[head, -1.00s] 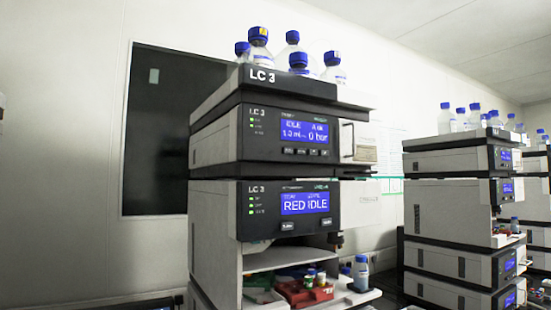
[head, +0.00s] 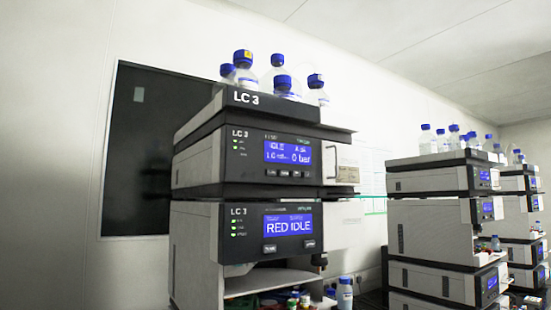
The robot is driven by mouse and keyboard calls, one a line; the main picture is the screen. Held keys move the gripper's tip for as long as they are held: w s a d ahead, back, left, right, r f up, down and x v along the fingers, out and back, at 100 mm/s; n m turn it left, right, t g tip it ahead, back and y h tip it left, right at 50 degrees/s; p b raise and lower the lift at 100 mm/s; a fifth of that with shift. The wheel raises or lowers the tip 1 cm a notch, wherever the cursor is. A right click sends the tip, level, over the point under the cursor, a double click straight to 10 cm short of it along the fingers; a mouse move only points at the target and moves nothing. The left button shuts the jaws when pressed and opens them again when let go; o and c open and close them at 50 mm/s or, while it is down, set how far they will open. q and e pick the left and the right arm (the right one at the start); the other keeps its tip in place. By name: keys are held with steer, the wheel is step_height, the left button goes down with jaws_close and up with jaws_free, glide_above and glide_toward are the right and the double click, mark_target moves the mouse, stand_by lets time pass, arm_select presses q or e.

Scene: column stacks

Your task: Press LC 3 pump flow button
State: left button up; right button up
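The LC 3 stack stands at the centre left of the head view, with a solvent tray (head: 270,104) marked LC 3 on top. Below the tray is the LC 3 pump module (head: 210,160). Its blue display (head: 288,152) reads IDLE and 0 bar. A row of small dark buttons (head: 285,173) sits under that display; their labels are too small to read. The lower LC 3 module (head: 200,250) has a display (head: 289,225) reading RED IDLE, with two buttons beneath. Neither gripper is in view.
Several blue-capped bottles (head: 278,75) stand in the top tray. Other instrument stacks (head: 430,212) stand at the right. An open bay with small vials (head: 298,299) lies below the lower module. A dark wall panel (head: 138,150) is behind at left.

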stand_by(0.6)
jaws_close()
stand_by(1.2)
